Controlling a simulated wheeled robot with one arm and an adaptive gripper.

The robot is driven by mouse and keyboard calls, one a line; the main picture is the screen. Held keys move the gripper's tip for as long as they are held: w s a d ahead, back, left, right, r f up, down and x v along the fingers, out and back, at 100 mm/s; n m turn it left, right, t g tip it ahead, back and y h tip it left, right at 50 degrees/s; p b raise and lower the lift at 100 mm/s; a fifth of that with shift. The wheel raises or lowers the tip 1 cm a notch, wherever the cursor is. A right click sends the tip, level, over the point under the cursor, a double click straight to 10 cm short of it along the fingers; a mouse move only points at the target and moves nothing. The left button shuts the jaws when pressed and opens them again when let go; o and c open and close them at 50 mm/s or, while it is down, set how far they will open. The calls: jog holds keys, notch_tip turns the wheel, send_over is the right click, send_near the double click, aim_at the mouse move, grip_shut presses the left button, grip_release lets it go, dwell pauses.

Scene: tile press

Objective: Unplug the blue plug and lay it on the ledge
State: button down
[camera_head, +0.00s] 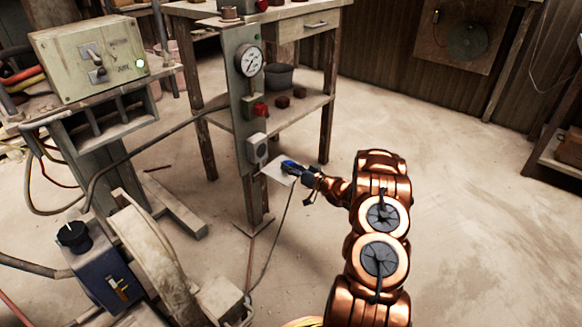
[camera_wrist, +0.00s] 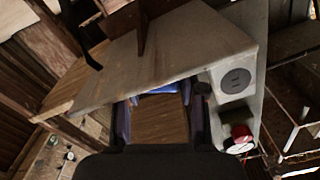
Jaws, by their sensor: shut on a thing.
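The blue plug (camera_head: 289,167) is between the fingers of my gripper (camera_head: 302,173), out of the socket. In the wrist view only a blue strip of the plug (camera_wrist: 160,91) shows between the fingertips (camera_wrist: 160,104). The pale ledge (camera_head: 273,169) juts from the post just under the grey socket (camera_head: 257,150). The plug is over or at the ledge's near right part; I cannot tell whether it touches. In the wrist view the ledge (camera_wrist: 190,48) is a broad grey plate, and the bare round socket face (camera_wrist: 235,81) is right of it.
The plug's dark cord (camera_head: 283,222) hangs to the floor. Above the socket the post carries a red switch (camera_head: 260,109) and a gauge (camera_head: 249,60). A wooden workbench (camera_head: 325,103) stands behind. A grinder wheel (camera_head: 150,255) is at lower left. The floor at right is clear.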

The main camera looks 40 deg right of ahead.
jog(key=c, duration=0.6)
grip_release()
jog(key=shift+s, duration=0.1)
jog(key=shift+s+d+r+p, duration=0.2)
jog(key=shift+s+r+p, duration=0.45)
jog(key=shift+r, duration=0.1)
jog(key=shift+s+d+r+p, duration=0.15)
jog(key=shift+s+r+p, duration=0.45)
jog(key=shift+r, duration=0.15)
jog(key=shift+s+r, duration=0.1)
jog(key=shift+s, duration=0.1)
